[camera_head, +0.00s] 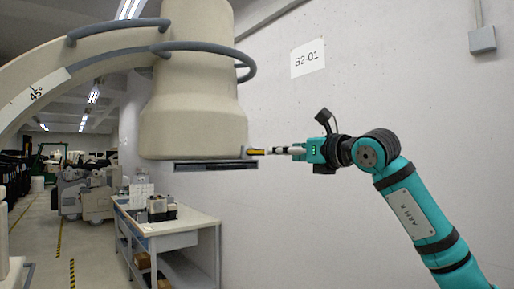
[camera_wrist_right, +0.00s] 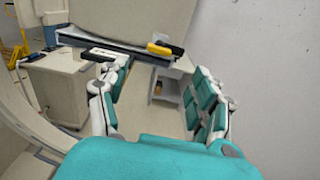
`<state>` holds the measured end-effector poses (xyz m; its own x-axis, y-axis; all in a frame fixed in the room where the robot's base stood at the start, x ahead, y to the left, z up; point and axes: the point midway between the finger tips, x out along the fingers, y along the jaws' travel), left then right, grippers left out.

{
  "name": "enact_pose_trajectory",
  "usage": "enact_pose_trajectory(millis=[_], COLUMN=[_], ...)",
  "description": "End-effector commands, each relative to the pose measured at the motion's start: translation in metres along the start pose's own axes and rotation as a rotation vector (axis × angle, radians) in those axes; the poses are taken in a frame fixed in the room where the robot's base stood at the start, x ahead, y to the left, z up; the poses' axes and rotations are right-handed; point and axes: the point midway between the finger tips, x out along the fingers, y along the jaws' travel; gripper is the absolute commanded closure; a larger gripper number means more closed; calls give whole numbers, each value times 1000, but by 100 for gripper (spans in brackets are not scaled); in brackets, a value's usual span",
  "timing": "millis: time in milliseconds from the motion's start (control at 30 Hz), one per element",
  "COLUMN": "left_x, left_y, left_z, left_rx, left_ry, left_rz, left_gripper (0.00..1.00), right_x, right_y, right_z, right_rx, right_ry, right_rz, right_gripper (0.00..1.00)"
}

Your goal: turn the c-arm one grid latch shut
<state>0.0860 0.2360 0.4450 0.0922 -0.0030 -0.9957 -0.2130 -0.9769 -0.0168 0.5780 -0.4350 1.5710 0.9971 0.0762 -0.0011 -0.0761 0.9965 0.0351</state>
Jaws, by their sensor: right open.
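The beige c-arm (camera_head: 195,110) hangs at the upper left in the head view. A dark grid plate (camera_head: 212,166) lies under its housing; its rail also shows in the wrist view (camera_wrist_right: 110,44). The yellow grid latch (camera_head: 256,152) is at the housing's lower right edge. In the wrist view the yellow latch (camera_wrist_right: 160,49) lies near the rail's right end, beside a black part. My right gripper (camera_head: 272,151) points left at the latch; its spread fingers (camera_wrist_right: 160,82) have nothing between them. The latch lies beyond the fingertips in the wrist view. My left gripper is not in view.
A white workbench (camera_head: 185,228) with small items stands below the c-arm. A plain wall with a B2-01 sign (camera_head: 308,58) is behind my right arm. Other grey machines (camera_head: 88,190) stand farther back at the left. The air below the latch is clear.

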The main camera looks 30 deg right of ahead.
Motion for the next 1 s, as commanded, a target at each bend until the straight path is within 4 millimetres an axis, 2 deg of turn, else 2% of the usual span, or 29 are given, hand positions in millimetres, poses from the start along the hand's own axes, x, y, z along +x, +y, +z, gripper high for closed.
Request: enact_pose_trajectory(millis=[33, 300, 500, 700, 967, 1000], left_x=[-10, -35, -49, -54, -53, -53], left_y=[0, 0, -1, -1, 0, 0], left_z=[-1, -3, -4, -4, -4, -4], left_rx=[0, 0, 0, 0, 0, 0], left_ry=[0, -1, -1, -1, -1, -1], left_rz=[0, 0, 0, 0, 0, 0], left_gripper=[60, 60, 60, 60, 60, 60], right_x=[13, 71, 103, 116, 118, 118], right_y=[1, 1, 1, 1, 0, 0], right_z=[4, 4, 3, 1, 0, 0], right_rx=[2, 2, 2, 1, 0, 0], right_ry=[4, 3, 1, 0, 0, 0], right_rz=[3, 2, 3, 2, 2, 2], right_gripper=[35, 35, 35, 35, 35, 37])
